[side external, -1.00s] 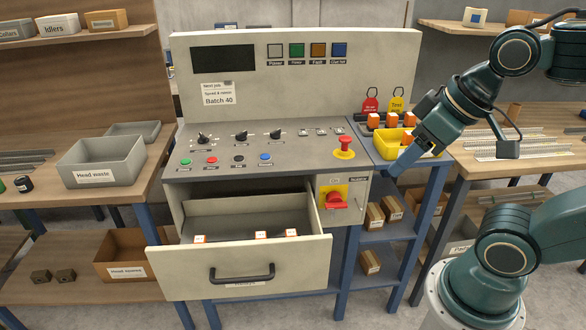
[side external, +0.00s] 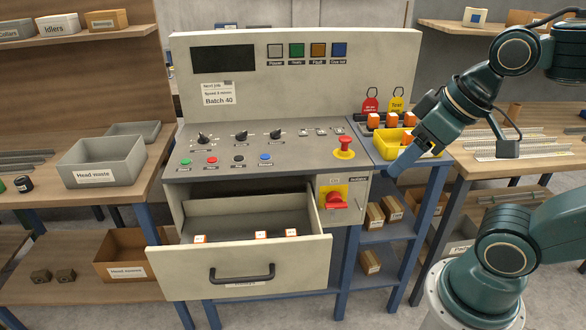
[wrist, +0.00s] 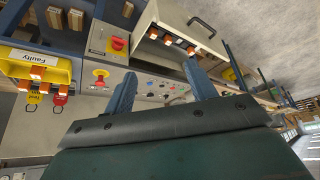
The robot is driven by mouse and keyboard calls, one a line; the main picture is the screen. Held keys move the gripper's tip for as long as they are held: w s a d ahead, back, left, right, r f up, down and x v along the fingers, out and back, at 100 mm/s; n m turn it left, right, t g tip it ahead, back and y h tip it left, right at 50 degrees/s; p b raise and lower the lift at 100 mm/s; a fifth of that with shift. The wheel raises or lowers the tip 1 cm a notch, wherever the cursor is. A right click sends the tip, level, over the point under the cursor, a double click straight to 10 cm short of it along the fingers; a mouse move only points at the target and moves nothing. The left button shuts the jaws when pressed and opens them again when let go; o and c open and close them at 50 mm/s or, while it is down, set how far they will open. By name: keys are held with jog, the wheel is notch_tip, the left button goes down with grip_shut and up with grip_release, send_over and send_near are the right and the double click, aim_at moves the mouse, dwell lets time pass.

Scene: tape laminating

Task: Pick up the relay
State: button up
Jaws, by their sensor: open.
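Relays are small orange-and-white blocks. Several sit in the open drawer, one of them the right-hand relay (side external: 291,233); drawer relays also show in the wrist view (wrist: 191,50). More relays (side external: 374,120) stand in a row behind the yellow bin, and a relay (side external: 407,139) sits in that bin. The frames do not single out one relay. My gripper (side external: 394,169) is in front of the yellow bin, to the right of and above the drawer. Its two fingers are apart and empty in the wrist view (wrist: 160,70), touching no relay.
The drawer (side external: 300,262) juts out below the sloping control panel (side external: 270,158). A red rotary switch (side external: 335,200) and a red stop button (side external: 344,147) are beside it. The yellow bin (side external: 428,147) reads "Faulty" in the wrist view (wrist: 35,62). Space before the drawer is clear.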

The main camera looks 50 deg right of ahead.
jog(key=w+d+r+m+h, duration=0.1)
jog(key=w+d+r+m, duration=0.3)
jog(key=w+d, duration=0.6)
jog(key=m+g+h, duration=0.2)
jog(key=m, duration=0.3)
send_over(393, 114)
jog(key=s+a, duration=0.4)
notch_tip(393, 114, down, 11)
jog(key=shift+d+x, duration=0.1)
jog(key=shift+x, duration=2)
jog(key=shift+d+x, duration=0.15)
jog(key=shift+x, duration=1.95)
jog(key=shift+w, duration=0.15)
jog(key=shift+x, duration=2.5)
jog(key=shift+d, duration=0.1)
